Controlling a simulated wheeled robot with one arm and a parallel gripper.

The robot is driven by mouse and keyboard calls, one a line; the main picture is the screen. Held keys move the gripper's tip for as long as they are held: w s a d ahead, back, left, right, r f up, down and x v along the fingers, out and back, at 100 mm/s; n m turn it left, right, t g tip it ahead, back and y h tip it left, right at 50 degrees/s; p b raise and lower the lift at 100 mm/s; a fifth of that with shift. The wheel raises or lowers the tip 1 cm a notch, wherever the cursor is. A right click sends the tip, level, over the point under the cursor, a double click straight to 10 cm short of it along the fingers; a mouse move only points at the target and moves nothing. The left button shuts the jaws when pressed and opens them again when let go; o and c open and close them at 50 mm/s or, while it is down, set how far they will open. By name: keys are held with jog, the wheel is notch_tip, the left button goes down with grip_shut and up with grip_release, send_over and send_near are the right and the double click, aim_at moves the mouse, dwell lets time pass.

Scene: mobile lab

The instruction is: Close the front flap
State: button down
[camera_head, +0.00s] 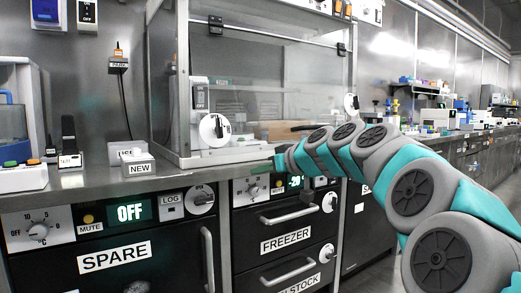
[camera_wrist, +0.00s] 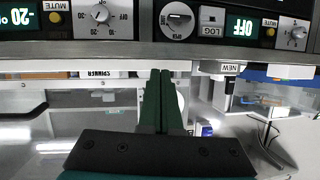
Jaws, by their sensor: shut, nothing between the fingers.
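A clear-walled cabinet with a metal frame (camera_head: 183,80) stands on the counter in the head view. Two black fittings (camera_head: 216,25) sit along a bar across its upper front. The clear front flap is hard to make out against the clear walls, and I cannot tell its angle. My gripper (camera_head: 277,163) is low at the counter's front edge, before the cabinet's base, with its dark green fingers shut and empty. In the wrist view, which is upside down, the shut fingers (camera_wrist: 160,72) point towards the counter edge.
The steel counter (camera_head: 100,178) holds a small box marked NEW (camera_head: 138,167) left of the cabinet. Below are fronts marked SPARE (camera_head: 114,257) and FREEZER (camera_head: 286,240), with protruding handles and knobs. More lab equipment stands along the counter to the right.

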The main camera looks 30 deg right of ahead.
jog(key=d+r+m+t+h, duration=0.1)
jog(key=d+r+t+h, duration=0.1)
jog(key=d+r, duration=0.5)
jog(key=d+f+x, duration=0.2)
jog(key=x, duration=1.2)
jog(key=shift+d, duration=0.1)
jog(key=x, duration=0.4)
jog(key=shift+w, duration=0.2)
